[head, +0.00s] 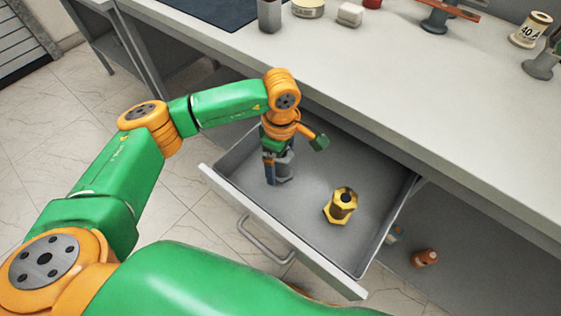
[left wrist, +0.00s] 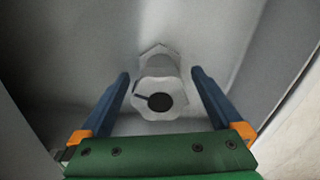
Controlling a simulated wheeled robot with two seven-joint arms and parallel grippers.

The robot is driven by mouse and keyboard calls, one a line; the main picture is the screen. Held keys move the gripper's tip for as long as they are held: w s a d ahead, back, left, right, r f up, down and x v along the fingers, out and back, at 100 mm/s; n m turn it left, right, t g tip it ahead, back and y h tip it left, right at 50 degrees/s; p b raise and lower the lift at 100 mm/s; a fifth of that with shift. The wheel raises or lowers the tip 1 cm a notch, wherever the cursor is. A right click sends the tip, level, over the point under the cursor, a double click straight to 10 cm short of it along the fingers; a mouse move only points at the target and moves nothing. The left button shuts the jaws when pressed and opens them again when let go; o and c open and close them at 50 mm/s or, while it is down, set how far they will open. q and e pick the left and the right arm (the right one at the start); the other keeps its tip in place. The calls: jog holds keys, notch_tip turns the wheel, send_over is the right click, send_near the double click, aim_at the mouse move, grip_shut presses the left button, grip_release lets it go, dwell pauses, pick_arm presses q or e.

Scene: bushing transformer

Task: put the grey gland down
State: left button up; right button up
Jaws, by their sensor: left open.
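The grey gland (head: 284,170) stands in the left part of the open drawer, partly hidden behind my left gripper. My left gripper (head: 271,177) points down into the drawer at the gland. In the left wrist view the grey gland (left wrist: 160,92) shows its hexagonal faces and a dark round hole. It lies between the two blue fingers of my left gripper (left wrist: 160,82), which are open with a gap on each side. A brass gland (head: 341,206) stands in the drawer to the right of the grey one. My right gripper is not in view.
The drawer (head: 255,215) is pulled out below the grey workbench (head: 400,95). Its floor is clear around the brass gland. A grey cup (head: 269,15) and other small items stand on the bench. An orange-brown bottle (head: 424,258) is right of the drawer, below.

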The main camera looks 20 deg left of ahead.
pick_arm(q)
notch_tip(320, 180, up, 11)
jog(key=shift+f, duration=0.1)
dwell(0.4)
